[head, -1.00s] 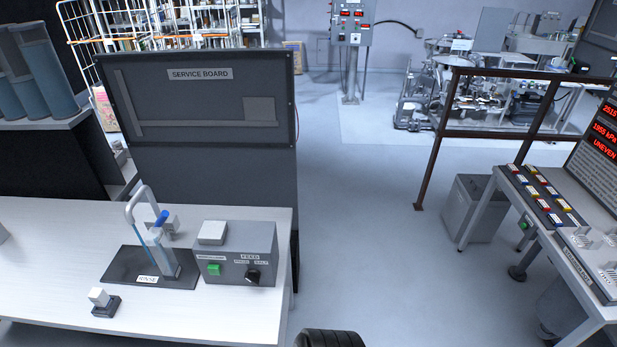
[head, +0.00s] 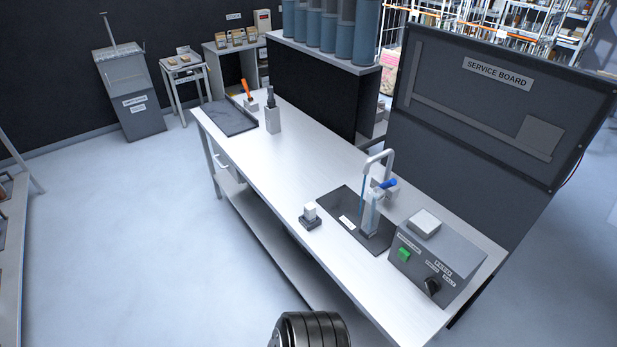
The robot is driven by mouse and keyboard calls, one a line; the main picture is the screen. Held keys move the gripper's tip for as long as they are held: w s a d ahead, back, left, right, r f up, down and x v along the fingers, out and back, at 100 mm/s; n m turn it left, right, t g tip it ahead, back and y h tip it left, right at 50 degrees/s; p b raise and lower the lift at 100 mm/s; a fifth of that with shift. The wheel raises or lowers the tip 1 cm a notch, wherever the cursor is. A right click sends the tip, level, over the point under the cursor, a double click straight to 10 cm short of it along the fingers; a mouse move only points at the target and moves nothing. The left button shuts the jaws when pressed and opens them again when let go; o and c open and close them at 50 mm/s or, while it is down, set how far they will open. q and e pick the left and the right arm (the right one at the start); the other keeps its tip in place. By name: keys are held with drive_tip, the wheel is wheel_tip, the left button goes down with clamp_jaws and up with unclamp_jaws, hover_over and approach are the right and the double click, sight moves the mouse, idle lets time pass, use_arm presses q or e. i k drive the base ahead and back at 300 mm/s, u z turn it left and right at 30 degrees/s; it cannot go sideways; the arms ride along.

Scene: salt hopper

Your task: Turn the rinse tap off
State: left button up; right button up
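The rinse tap (head: 378,160) is a grey bent spout with a blue lever (head: 387,183). It stands at the back of a dark rinse mat (head: 342,204) on the white bench. A thin blue stream (head: 363,190) runs down from the spout beside a clear upright vessel (head: 371,213) on the mat. Neither gripper shows in the head view. A dark rounded part of my own body shows at the bottom edge, apart from the tap.
A grey control box (head: 436,262) with a green button and black knob stands right of the tap. A small white-topped block (head: 310,215) sits left of the mat. The service board (head: 490,110) rises behind. Open floor (head: 130,240) lies left of the bench (head: 290,158).

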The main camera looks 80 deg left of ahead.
sight(392, 183)
drive_tip(key=u, duration=2.15)
